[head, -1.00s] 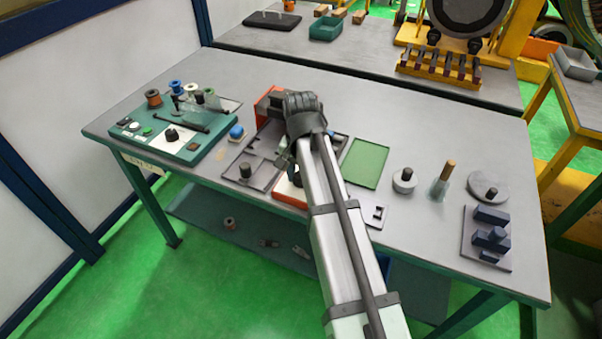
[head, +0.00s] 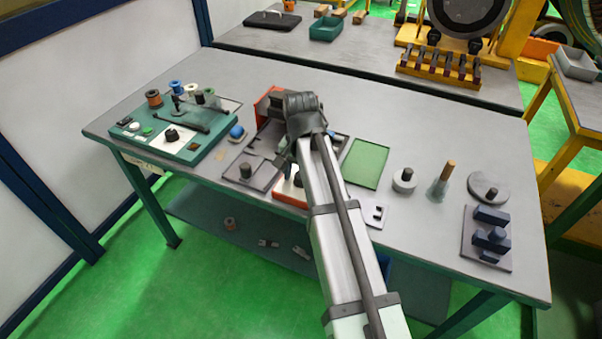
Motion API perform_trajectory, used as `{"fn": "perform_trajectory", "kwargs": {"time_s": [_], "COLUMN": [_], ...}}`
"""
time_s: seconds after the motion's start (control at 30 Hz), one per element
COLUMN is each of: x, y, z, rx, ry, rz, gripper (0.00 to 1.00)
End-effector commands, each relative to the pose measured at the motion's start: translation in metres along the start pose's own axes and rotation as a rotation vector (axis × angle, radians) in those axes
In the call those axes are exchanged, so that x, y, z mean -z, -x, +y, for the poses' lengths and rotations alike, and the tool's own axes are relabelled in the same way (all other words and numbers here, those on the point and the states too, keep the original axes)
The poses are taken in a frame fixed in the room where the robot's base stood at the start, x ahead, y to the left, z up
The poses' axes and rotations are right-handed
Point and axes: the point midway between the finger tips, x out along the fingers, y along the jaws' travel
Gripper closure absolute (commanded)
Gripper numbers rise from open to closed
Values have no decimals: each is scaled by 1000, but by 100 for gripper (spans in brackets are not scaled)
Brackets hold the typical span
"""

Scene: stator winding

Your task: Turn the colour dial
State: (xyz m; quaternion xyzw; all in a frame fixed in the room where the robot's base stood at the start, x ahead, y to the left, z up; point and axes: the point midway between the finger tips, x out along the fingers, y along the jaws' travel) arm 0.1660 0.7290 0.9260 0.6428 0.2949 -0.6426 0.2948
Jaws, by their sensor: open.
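Several black knobs could be the dial; I cannot tell which one is the colour dial. One knob (head: 171,135) stands on a white plate on the teal console (head: 205,148) at the left. Another knob (head: 245,171) stands on a grey plate near the front edge. A third knob (head: 298,180) sits on a white-topped, orange-sided box (head: 290,194), partly hidden by my arm. My gripper (head: 281,161) is open, low over the grey trays between the second and third knobs. Its fingertips are small and partly hidden, and I see nothing held.
Several wire spools (head: 154,98) stand on the console's back. A blue ball-shaped knob (head: 237,132) is right of it. A green mat (head: 366,164) lies right of my arm. Past it are a round weight (head: 404,180), a wooden-handled tool (head: 442,180) and a block fixture (head: 487,239).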

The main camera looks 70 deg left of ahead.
Motion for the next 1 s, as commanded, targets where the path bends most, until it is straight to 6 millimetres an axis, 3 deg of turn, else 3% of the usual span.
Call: {"fn": "perform_trajectory", "kwargs": {"time_s": [0.2, 0.37, 0.8, 1.0], "x": [0, 1, 1, 1], "y": [2, 16, 95, 123], "z": [0, 0, -1, 0], "rx": [0, 1, 1, 0], "ry": [0, 0, 0, 0], "rz": [0, 2, 2, 1], "gripper": [33, 33, 33, 33]}}
